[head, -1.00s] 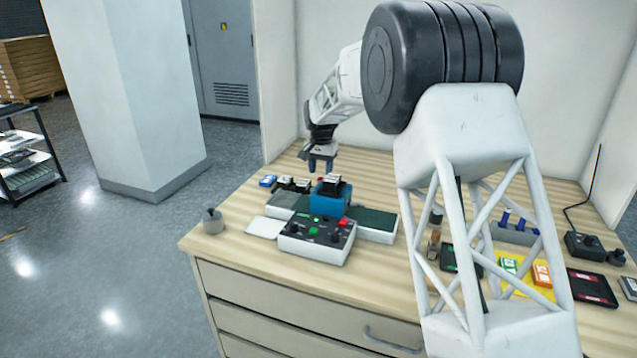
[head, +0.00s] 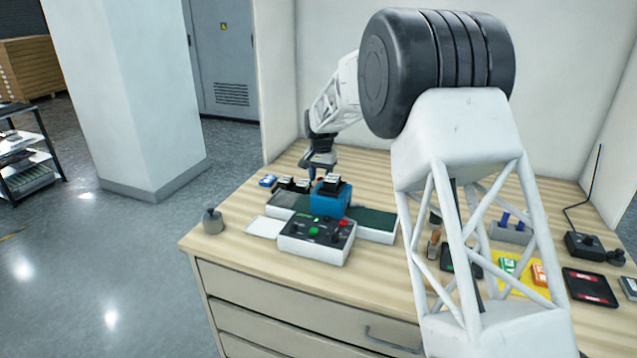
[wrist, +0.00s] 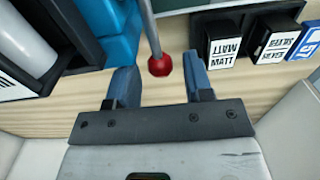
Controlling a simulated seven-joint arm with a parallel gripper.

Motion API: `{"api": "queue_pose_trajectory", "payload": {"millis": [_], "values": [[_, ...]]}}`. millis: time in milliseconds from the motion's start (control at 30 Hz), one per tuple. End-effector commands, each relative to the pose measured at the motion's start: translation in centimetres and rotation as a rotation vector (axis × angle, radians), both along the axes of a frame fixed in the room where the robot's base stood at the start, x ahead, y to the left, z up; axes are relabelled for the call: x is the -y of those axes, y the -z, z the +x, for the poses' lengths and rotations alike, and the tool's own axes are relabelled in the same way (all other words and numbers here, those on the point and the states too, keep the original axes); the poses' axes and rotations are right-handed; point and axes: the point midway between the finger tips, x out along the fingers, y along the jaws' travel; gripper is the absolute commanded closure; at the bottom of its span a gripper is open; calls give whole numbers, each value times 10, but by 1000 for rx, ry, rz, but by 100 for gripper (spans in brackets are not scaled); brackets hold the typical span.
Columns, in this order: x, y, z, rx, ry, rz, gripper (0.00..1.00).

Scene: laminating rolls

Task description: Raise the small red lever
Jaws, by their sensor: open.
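The small red lever shows in the wrist view as a grey rod ending in a red knob (wrist: 160,65), beside the blue laminating machine (wrist: 118,22). My gripper (wrist: 163,78) is open, its two blue fingers apart on either side of the knob, with nothing clamped. In the head view my gripper (head: 318,164) is low behind the blue machine (head: 328,203).
A control panel (head: 316,238) with buttons sits in front of the machine. A grey weight (head: 213,221) stands at the table's left edge.

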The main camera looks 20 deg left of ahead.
Motion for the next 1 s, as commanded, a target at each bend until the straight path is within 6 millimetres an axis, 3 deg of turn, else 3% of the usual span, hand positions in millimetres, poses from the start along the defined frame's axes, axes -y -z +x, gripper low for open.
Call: {"api": "queue_pose_trajectory", "payload": {"millis": [867, 1000], "values": [[0, 15, 0, 0, 0, 0, 53], [0, 15, 0, 0, 0, 0, 75]]}}
